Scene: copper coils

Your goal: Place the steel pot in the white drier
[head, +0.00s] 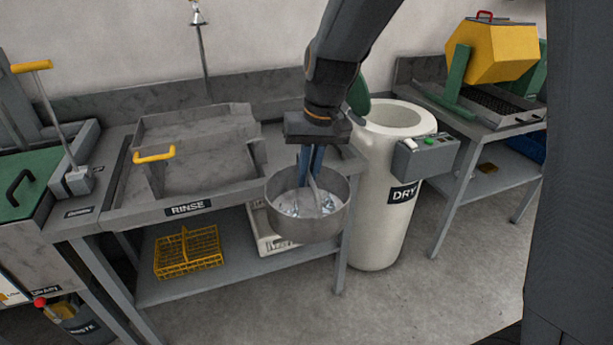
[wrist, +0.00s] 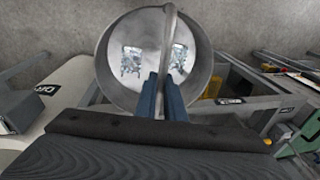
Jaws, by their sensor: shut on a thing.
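The steel pot (head: 307,222) hangs in the air in front of the rinse bench's right end, roughly upright. Some shiny contents show inside it, too small to make out. My gripper (head: 309,180) points down into the pot and is shut on its handle. In the wrist view the gripper's blue fingers (wrist: 160,98) close on the handle, an upright strip across the pot (wrist: 108,75). The white drier (head: 378,220), labelled DRY, stands right of the pot. Its round top opening is uncovered, and a green lid (head: 359,96) is partly hidden behind my arm.
A control box (head: 424,155) juts from the drier's front right. The rinse bench (head: 137,213) with its basin lies left; a yellow basket (head: 188,252) sits on its lower shelf. A yellow tumbler (head: 492,50) stands on the right bench. The floor in front is clear.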

